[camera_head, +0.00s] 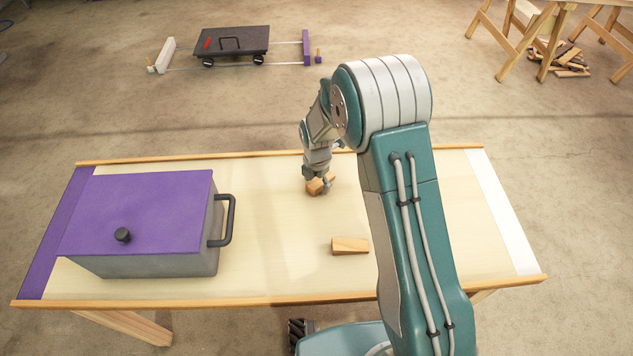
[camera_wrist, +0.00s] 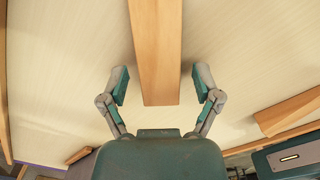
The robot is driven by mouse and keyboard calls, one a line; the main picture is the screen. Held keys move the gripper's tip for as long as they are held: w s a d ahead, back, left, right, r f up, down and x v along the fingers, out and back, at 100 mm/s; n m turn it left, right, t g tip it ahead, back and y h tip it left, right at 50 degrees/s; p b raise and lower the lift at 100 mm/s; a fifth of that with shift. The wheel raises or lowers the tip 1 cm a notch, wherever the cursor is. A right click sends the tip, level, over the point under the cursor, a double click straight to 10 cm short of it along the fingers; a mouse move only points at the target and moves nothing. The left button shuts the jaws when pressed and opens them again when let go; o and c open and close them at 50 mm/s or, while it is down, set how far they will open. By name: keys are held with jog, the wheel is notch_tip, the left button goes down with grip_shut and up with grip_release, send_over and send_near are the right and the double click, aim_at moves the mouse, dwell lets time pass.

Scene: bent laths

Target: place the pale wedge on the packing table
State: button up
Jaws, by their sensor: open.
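My gripper (camera_head: 317,179) is low over the table at its far middle, above a wooden wedge (camera_head: 316,188). In the wrist view my gripper (camera_wrist: 161,84) has its two fingers apart, with the near end of a wooden block (camera_wrist: 157,45) between them and a gap on each side. A second wooden wedge (camera_head: 350,246) lies alone on the table, nearer and to the right. Both pieces look tan, and I cannot tell for sure which is the pale wedge. The table (camera_head: 270,245) has a light wooden top, a purple left strip and a white right strip.
A grey box with a purple lid (camera_head: 140,210) and black handle fills the table's left part. My arm covers part of the right side. A dark wheeled cart (camera_head: 235,42) stands on the floor behind. Trestles (camera_head: 545,45) and a wood-scrap pile (camera_head: 560,58) are at back right.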

notch_tip(320, 180, up, 11)
notch_tip(320, 180, up, 11)
jog(key=m+t, duration=0.2)
jog(key=m, duration=0.5)
send_over(317, 182)
jog(key=s+d, duration=0.4)
jog(key=s, duration=0.1)
jog(key=s+d+r+m+t, duration=0.1)
jog(key=s+d+r+m, duration=0.1)
jog(key=s+m, duration=0.4)
jog(key=s+d+r+m+t, duration=0.1)
jog(key=s+d+r+m, duration=0.2)
jog(key=s+m, duration=0.4)
jog(key=s+d+r+m+t, duration=0.1)
jog(key=s+d+r+m, duration=0.2)
jog(key=s+r+m, duration=0.2)
jog(key=shift+s+m+t, duration=0.3)
jog(key=shift+s+m, duration=0.7)
jog(key=shift+s, duration=1.1)
